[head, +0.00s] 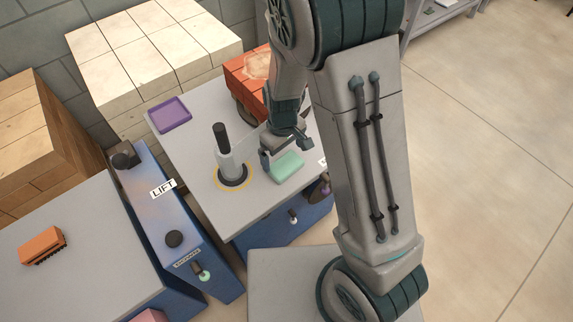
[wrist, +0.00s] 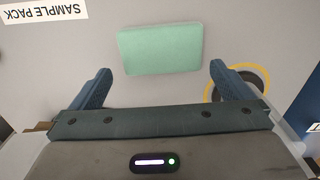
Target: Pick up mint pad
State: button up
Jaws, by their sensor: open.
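The mint pad (head: 287,166) is a flat, pale green rounded rectangle lying on the grey tabletop. In the wrist view the mint pad (wrist: 160,48) lies ahead of my gripper, roughly centred between the fingers. My gripper (head: 284,152) is just above and beside the pad in the head view. In the wrist view my gripper (wrist: 160,78) has its two blue fingers wide apart with nothing between them. The fingers look clear of the pad; the exact height above the table is hard to tell.
A grey cylinder with a black top (head: 229,155) stands in a yellow ring left of the pad. A purple tray (head: 169,114) lies at the table's back left. A red brick block (head: 247,75) stands behind my arm. A "SAMPLE PACK" label (wrist: 45,10) is near the pad.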

aim_at(284, 162)
jog(key=shift+s+f, duration=0.15)
jog(key=shift+f, duration=1.65)
jog(key=c, duration=0.7)
jog(key=shift+r, duration=0.2)
notch_tip(284, 162, up, 4)
jog(key=shift+f, duration=0.1)
jog(key=s+d+r, duration=0.7)
jog(key=s+d, duration=0.1)
jog(key=shift+d+b, duration=0.35)
jog(key=shift+d, duration=0.05)
jog(key=shift+o, duration=0.4)
jog(key=shift+w+f, duration=0.1)
